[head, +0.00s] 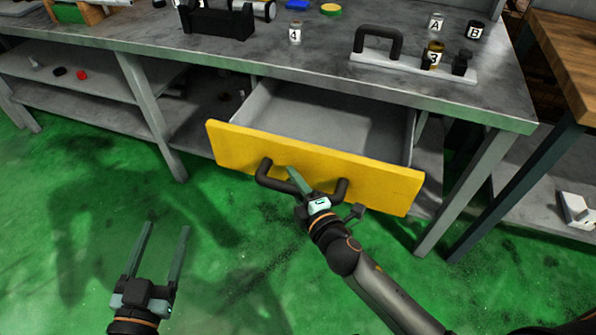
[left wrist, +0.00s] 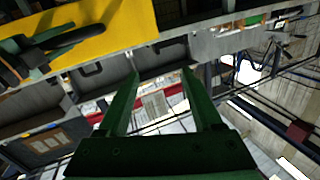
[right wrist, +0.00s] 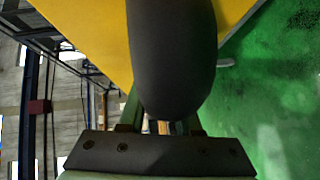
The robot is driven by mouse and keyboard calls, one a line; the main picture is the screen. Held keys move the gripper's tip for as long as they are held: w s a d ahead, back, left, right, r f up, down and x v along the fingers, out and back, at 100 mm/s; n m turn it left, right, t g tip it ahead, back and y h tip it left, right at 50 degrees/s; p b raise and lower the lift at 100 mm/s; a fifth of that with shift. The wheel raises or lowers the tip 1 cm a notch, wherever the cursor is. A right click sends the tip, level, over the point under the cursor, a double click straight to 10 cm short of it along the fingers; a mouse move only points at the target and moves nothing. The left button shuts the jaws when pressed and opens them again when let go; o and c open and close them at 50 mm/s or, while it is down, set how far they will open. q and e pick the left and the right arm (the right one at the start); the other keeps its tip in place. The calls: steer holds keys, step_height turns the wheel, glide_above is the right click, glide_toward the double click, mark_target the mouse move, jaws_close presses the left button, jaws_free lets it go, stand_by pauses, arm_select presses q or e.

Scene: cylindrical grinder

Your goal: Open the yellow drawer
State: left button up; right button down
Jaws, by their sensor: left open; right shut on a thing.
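The yellow drawer (head: 235,145) is pulled out from under the grey workbench, and its empty grey inside shows in the head view. Its front also shows in the left wrist view (left wrist: 120,22) and right wrist view (right wrist: 105,45). My right gripper (head: 298,182) is shut on the dark drawer handle (head: 262,175), which fills the middle of the right wrist view (right wrist: 172,60). The fingertips are partly hidden behind the handle there. My left gripper (head: 165,240) is open and empty above the green floor, to the left of the drawer and apart from it.
The workbench top (head: 310,75) holds several jars, a black block (head: 215,22) and a plate with a black handle (head: 380,45). A bench leg (head: 465,195) stands right of the drawer, near a wooden table (head: 565,50). The green floor in front is clear.

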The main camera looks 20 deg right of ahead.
steer(key=shift+s+a, duration=0.5)
steer(key=shift+s, duration=0.25)
arm_select(q)
steer(key=shift+r, duration=0.5)
arm_select(e)
steer(key=c, duration=0.9)
jaws_free()
steer(key=shift+s, duration=0.1)
